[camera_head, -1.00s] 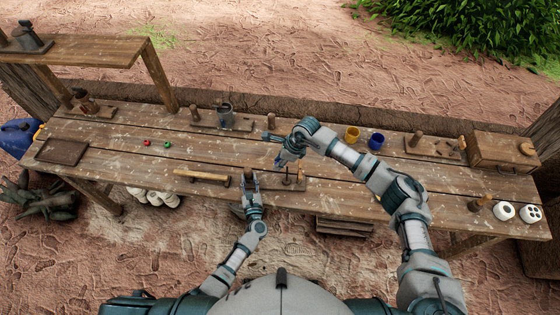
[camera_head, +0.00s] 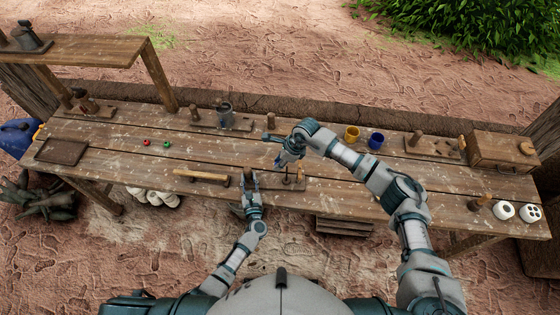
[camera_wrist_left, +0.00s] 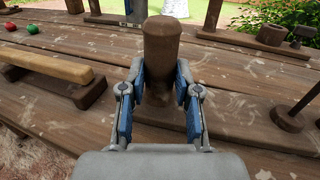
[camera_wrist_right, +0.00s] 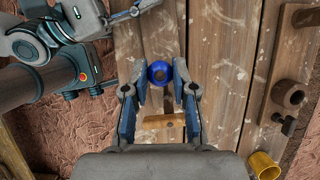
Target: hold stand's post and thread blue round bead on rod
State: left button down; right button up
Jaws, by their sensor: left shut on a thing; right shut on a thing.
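The stand (camera_head: 275,184) lies at the front edge of the bench, with a thick brown post and a thin upright rod (camera_head: 287,178). My left gripper (camera_head: 250,182) is shut on the post (camera_wrist_left: 161,50), with one finger on each side of it. The rod also shows at the right of the left wrist view (camera_wrist_left: 304,103), on a round dark foot. My right gripper (camera_head: 284,162) is above the bench near the rod. It is shut on the blue round bead (camera_wrist_right: 159,73), whose hole shows. The bead is hard to make out in the head view. I cannot tell whether it touches the rod.
A wooden bar (camera_head: 202,176) on supports lies left of the stand. Red (camera_head: 146,143) and green (camera_head: 167,144) beads lie farther left. Behind are a stand with a grey cup (camera_head: 225,115), a yellow cup (camera_head: 352,133) and a blue cup (camera_head: 376,140). A wooden box (camera_head: 503,152) stands right.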

jog(key=shift+f, duration=0.95)
jog(key=o, duration=0.9)
notch_tip(320, 180, up, 6)
dwell(0.9)
jog(key=shift+r, duration=0.1)
jog(key=shift+r, duration=1.9)
